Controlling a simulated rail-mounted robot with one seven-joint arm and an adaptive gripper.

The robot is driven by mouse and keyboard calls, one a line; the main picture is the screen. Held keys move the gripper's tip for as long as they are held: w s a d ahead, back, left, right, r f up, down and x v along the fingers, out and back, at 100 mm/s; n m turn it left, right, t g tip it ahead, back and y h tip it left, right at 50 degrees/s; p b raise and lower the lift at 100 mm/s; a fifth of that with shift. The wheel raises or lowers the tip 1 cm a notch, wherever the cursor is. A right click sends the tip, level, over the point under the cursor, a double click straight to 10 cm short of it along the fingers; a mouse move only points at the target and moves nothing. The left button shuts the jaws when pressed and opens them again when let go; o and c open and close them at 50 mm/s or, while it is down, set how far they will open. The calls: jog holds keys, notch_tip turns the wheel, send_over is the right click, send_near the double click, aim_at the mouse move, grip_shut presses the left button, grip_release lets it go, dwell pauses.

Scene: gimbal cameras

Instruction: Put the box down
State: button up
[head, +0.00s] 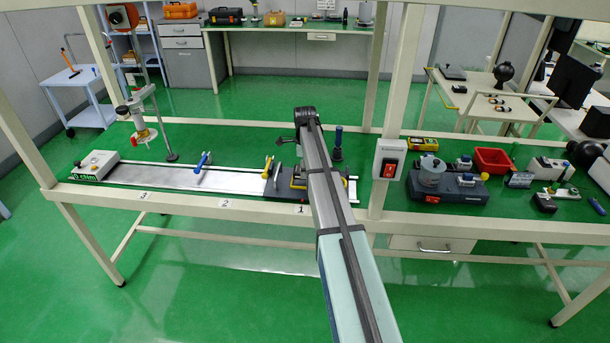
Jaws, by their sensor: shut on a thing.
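My arm reaches up from the lower right of the head view to a dark joint above the long bench. My gripper and whatever it holds do not show; the arm hides the area behind it. No held box can be made out. A dark, low box-like block (285,189) with yellow parts lies at the right end of the silver rail, partly covered by my arm. A light grey box (98,165) sits at the rail's left end. I cannot tell which box the task means.
The silver rail (180,178) carries a blue-handled clamp (202,161). A stand (160,125) rises behind it. A frame post with a switch box (388,158) stands right of my arm. Further right are a dark instrument (447,186) and a red tray (492,160).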

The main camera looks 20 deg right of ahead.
jog(key=shift+f+p, duration=0.35)
jog(key=shift+f, duration=1.4)
jog(key=o, duration=1.3)
jog(key=shift+f, duration=0.1)
notch_tip(320, 180, up, 12)
jog(key=b, duration=0.3)
